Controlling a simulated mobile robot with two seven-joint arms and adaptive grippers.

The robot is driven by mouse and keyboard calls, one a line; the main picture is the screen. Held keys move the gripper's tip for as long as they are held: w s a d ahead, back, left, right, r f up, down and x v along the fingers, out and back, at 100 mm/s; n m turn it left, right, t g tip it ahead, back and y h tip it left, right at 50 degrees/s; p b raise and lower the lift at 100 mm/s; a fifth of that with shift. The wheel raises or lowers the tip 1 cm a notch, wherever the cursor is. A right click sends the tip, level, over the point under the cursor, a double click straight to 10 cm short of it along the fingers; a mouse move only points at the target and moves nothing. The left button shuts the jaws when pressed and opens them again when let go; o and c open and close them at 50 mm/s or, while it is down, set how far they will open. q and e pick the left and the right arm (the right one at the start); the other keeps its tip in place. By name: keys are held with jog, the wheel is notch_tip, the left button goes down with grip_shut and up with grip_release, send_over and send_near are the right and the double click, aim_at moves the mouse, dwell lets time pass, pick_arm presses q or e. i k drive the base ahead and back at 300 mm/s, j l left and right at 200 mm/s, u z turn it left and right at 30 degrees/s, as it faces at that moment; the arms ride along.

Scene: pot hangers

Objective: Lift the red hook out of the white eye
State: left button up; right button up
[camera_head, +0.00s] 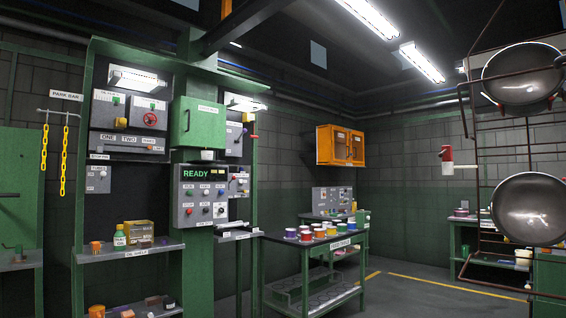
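No red hook or white eye can be made out for certain. A small red and white fitting (447,160) shows at the right, in front of the dark block wall; it is too small to tell its parts or whether one sits in the other. Two round metal pots hang at the right, an upper pot (522,74) and a lower pot (530,208), against a brown wire rack (500,118). Small red spots show by the upper pot's rim, too small to identify. Neither of my grippers is in view.
Two yellow chains (64,160) hang from the park bar at the left. A green control station (205,198) with an oil shelf (130,253) stands left of centre. A green cart (315,262) carries several coloured cans. An orange cabinet (340,145) hangs behind. Floor (405,295) right of the cart is clear.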

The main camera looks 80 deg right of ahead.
aim_at(447, 156)
jog(key=z, duration=3.6)
jog(key=i+j+z, duration=0.65)
jog(key=j, duration=0.2)
